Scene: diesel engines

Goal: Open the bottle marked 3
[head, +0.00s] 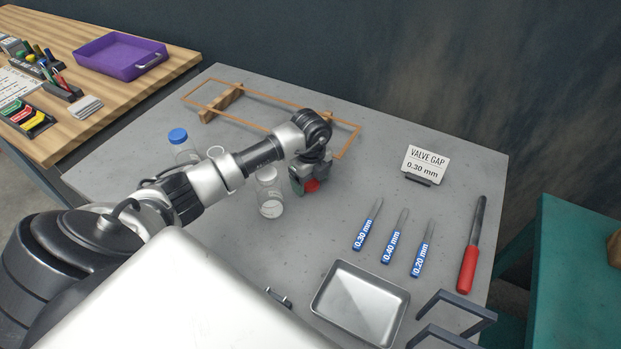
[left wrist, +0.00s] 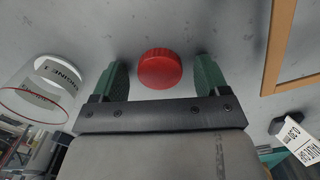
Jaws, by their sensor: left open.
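My left gripper (head: 308,182) points down over the grey table, its green fingers open. In the left wrist view a red cap (left wrist: 159,69) lies between the fingers, with a gap on both sides. In the head view only a bit of red shows under the gripper, and whether a bottle is beneath the cap cannot be told. A clear bottle (head: 269,196) stands just left of the gripper; in the left wrist view a clear bottle (left wrist: 42,90) reads "ENGINE 1". A blue-capped bottle (head: 179,137) stands farther left, partly behind my arm. No number 3 is readable.
A wooden frame (head: 335,120) lies at the back of the table (head: 340,280). A "VALVE GAP 0.30 mm" sign (head: 425,162), blue-handled gauges (head: 395,237), a red-handled tool (head: 469,260) and a metal tray (head: 360,303) are to the right. Dark brackets (head: 455,318) stand at the front.

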